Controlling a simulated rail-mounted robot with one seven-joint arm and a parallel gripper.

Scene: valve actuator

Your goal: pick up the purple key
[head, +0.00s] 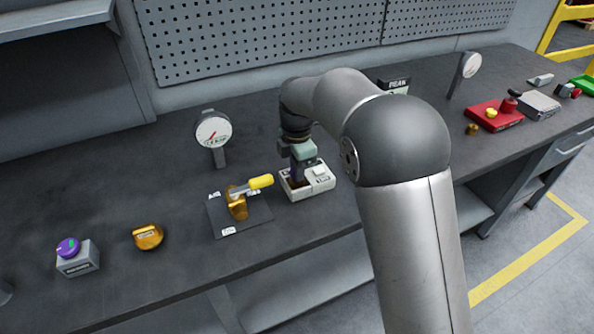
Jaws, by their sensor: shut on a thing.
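My gripper (297,166) points down over a white box (318,186) on the dark bench. It is shut on a small dark purplish piece between its fingers, which looks like the purple key. Most of that piece is hidden by the fingers and the gripper body. I cannot tell whether it still touches the box or is clear of it.
Left of the box stands a brass valve with a yellow handle (261,181) on a dark plate (226,215). A gauge (213,131) is behind it. Further left are a brass piece (148,236) and a grey box with a purple knob (68,248). A red box (490,118) sits far right.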

